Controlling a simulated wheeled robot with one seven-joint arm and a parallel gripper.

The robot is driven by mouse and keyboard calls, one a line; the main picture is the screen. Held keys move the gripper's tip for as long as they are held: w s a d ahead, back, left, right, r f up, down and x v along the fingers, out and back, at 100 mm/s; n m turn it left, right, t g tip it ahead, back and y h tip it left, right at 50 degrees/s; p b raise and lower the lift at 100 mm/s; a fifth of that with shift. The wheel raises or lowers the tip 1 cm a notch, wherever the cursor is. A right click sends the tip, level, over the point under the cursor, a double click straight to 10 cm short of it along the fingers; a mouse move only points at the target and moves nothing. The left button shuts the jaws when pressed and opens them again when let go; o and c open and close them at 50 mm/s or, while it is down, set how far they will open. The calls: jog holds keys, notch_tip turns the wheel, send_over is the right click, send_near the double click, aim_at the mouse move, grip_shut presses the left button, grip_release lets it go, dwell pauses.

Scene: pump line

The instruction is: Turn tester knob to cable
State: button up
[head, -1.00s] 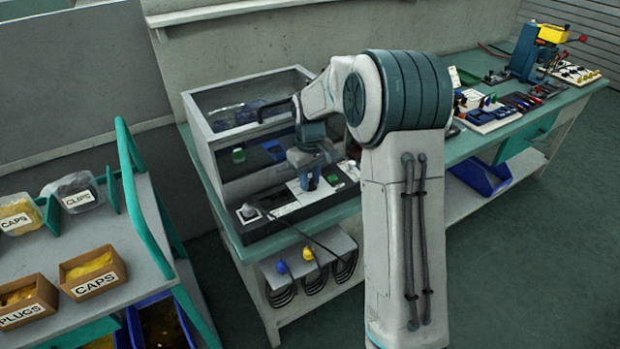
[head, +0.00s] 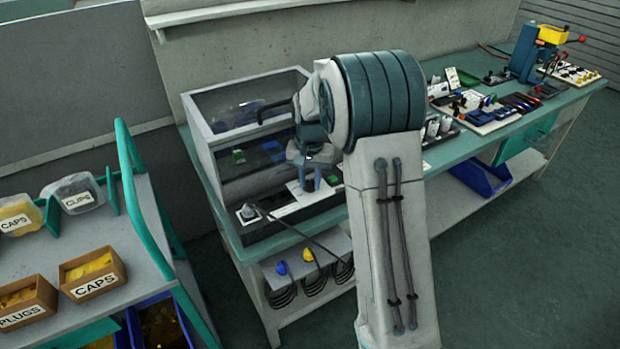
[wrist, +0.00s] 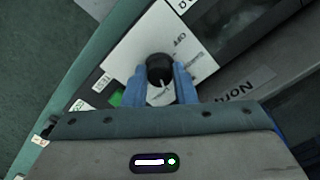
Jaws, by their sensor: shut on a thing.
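The tester knob (wrist: 160,70) is a round black knob with a white pointer line on a white label plate (wrist: 140,48). My gripper (wrist: 160,82) has its blue fingers on both sides of the knob, shut on it. The pointer line faces down in the wrist view, toward my gripper body. The word OFF stands above right of the knob. Other lettering lies below and right, partly hidden and too small to read surely. In the head view my gripper (head: 310,184) is down at the white plate on the bench front, and the knob is hidden there.
An open-topped grey case with clear sides (head: 205,135) stands directly behind the panel. A black cable with a grey plug (head: 247,212) lies at left. A shelf cart with boxes of caps (head: 92,275) stands further left. Tools fill the bench's right end.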

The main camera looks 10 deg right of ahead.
aim_at(310, 182)
jog(key=shift+m, duration=0.7)
jog(key=o, duration=1)
notch_tip(310, 182, up, 14)
jog(key=shift+f, duration=0.1)
